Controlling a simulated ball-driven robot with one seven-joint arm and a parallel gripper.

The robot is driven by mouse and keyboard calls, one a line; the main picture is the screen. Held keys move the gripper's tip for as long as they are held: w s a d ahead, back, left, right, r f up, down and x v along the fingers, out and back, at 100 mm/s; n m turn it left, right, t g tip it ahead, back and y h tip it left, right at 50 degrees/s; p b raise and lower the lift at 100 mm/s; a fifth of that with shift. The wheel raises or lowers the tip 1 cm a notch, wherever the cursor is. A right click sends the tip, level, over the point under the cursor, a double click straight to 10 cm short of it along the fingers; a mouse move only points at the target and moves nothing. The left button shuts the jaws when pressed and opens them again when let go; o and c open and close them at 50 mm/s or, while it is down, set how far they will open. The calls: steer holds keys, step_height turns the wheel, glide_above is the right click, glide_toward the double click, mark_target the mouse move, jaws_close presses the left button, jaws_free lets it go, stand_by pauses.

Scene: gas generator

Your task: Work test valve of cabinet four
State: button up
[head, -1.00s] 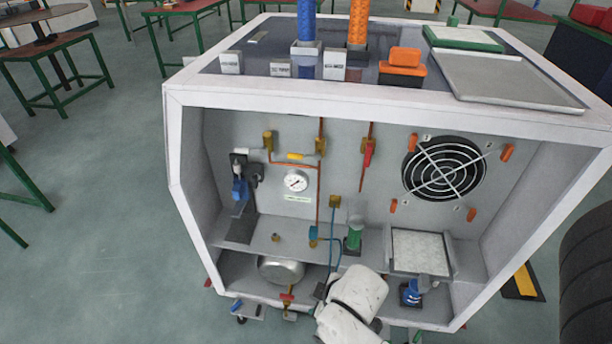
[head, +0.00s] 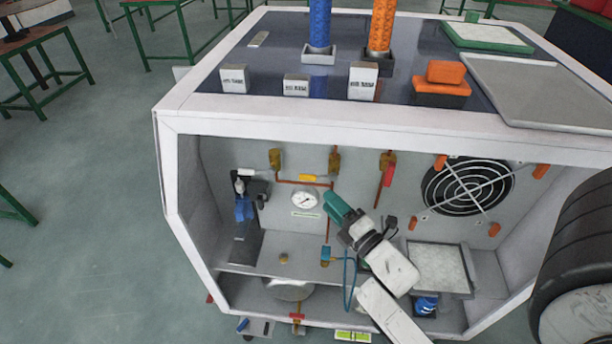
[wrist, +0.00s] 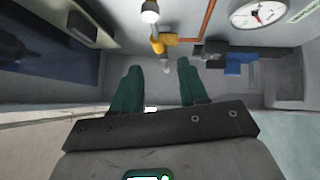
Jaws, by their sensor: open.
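The cabinet (head: 180,125) is open at the front, and I cannot read a number on it. Inside are several brass fittings with copper pipes, one with a yellow handle (head: 310,178) and one with a red handle (head: 388,174). A teal-blue valve (head: 325,254) sits lower on the pipe. Which one is the test valve I cannot tell. My gripper (head: 334,207) is open and empty, in front of the back panel, right of the round gauge (head: 305,199). In the wrist view, a yellow-orange fitting (wrist: 163,43) lies beyond the open fingers (wrist: 158,76), apart from them.
A black fan (head: 467,186) is at the right of the back panel. A blue-handled device (head: 243,207) stands at the left. A shelf (head: 262,270) runs below, and a large tyre (head: 575,255) stands at the right. White blocks and orange and blue columns stand on top.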

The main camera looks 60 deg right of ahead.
mark_target(306, 175)
steer(key=p+x, duration=0.2)
steer(key=x, duration=0.8)
steer(key=shift+w+d+r+p, duration=0.1)
steer(key=shift+w+r+p, duration=0.15)
steer(key=shift+w+p, duration=0.05)
jaws_close()
